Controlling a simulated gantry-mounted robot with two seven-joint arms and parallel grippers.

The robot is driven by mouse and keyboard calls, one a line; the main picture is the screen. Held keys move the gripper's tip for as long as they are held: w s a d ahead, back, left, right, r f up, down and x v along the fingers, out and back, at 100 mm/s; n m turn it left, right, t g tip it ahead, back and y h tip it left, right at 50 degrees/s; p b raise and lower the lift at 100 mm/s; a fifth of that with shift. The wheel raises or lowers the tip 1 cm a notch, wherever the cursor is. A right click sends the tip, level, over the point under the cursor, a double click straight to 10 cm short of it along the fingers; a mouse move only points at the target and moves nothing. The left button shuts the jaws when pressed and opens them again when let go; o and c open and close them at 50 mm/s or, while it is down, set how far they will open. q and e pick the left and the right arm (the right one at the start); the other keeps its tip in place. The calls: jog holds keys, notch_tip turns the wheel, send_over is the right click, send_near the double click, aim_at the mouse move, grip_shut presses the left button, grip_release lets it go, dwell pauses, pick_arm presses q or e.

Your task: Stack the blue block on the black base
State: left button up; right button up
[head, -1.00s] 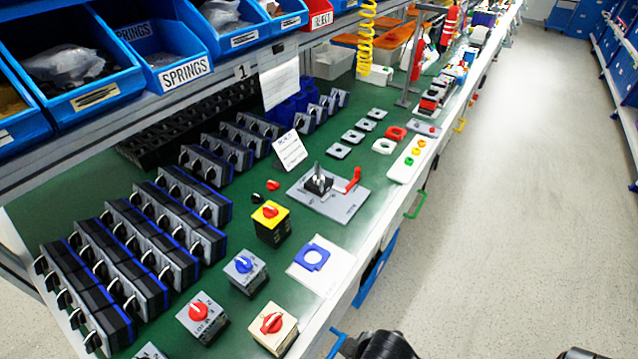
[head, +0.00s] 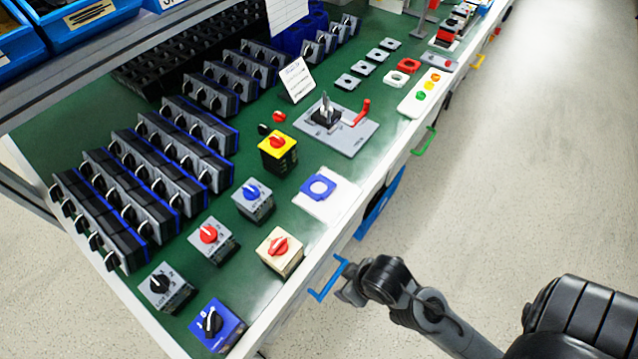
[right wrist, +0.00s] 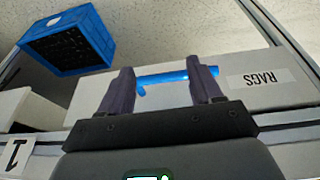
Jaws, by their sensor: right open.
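A dark blue box-shaped switch with a black knob (head: 213,326) stands at the near edge of the green bench. A flat blue square piece with a round opening (head: 318,187) lies on a white plate. A black switch base with an upright shaft (head: 326,113) stands on a grey plate; I cannot tell for certain which pieces the task names. My right gripper (head: 350,287) is beside the bench front, at the blue drawer handle (head: 328,281). In the right wrist view the open fingers (right wrist: 163,72) are on either side of the blue handle (right wrist: 165,78). My left gripper is not in view.
Several switches stand on the bench, including a yellow one (head: 278,150) and a cream one (head: 280,250). The floor to the right is clear.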

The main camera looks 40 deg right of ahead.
jog(key=shift+o, duration=0.2)
jog(key=o, duration=0.6)
jog(key=shift+r, duration=0.1)
